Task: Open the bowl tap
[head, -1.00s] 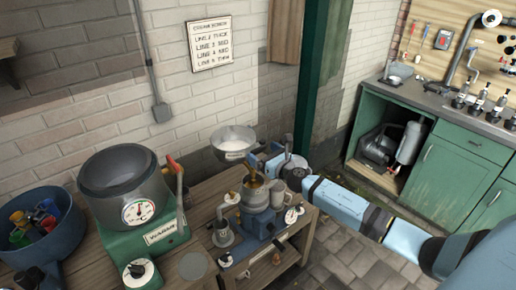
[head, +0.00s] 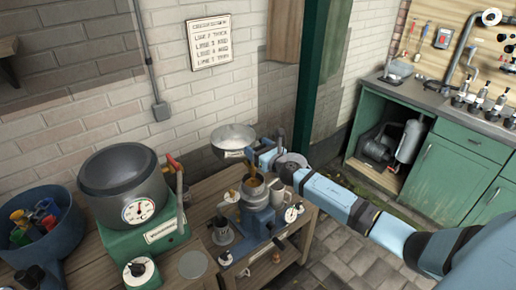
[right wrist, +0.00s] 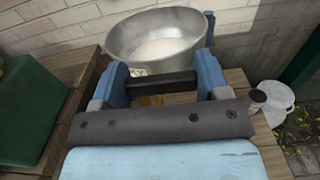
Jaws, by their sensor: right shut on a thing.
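The metal bowl (head: 233,140) stands above the bench by the wall, with pale contents; it fills the top of the right wrist view (right wrist: 155,38). My right gripper (head: 258,157) is at the bowl's right front, below its rim. In the right wrist view its blue fingers (right wrist: 160,84) stand at both sides of a dark bar, in front of the bowl. It is shut on what I take to be the bowl tap, mostly hidden by the fingers. A brass-coloured part (head: 254,183) shows just below, over a grey cup-shaped vessel (head: 255,194) on a blue stand. My left gripper is not in view.
A dark drum with a gauge (head: 123,185) sits on a green base to the left, with a red-tipped lever beside it. A blue tub (head: 38,225) of coloured parts is further left. A green post (head: 312,70) stands behind my right arm.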

